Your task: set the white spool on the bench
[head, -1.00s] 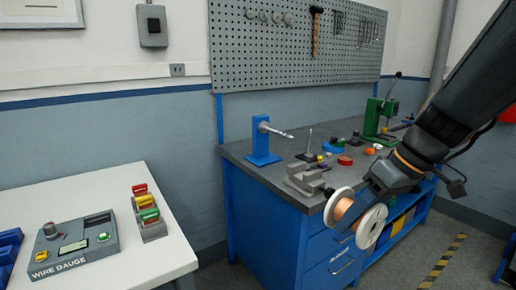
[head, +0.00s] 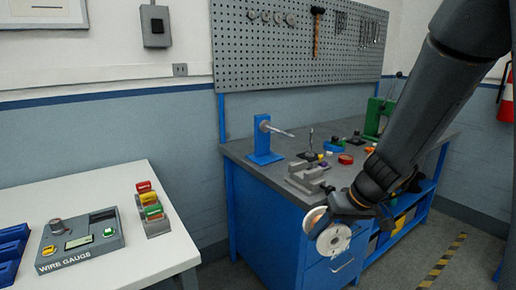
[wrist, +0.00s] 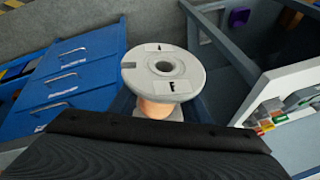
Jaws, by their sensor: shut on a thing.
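The white spool (head: 334,238) with copper wire is held in my gripper (head: 338,215), in front of the blue workbench's front corner and below its top. In the wrist view the spool (wrist: 163,72) shows its white flange with a centre hole and dark markings, and copper wire beneath. My gripper's fingers are mostly hidden behind the spool and the dark gripper body. The bench (head: 240,152) has a grey top and blue drawers.
On the bench stand a blue post with a spindle (head: 264,142), a grey vise-like fixture (head: 306,178), small coloured parts (head: 335,147) and a green press (head: 378,118). A white table (head: 110,190) with a wire gauge (head: 80,242) is at left. Open floor lies between.

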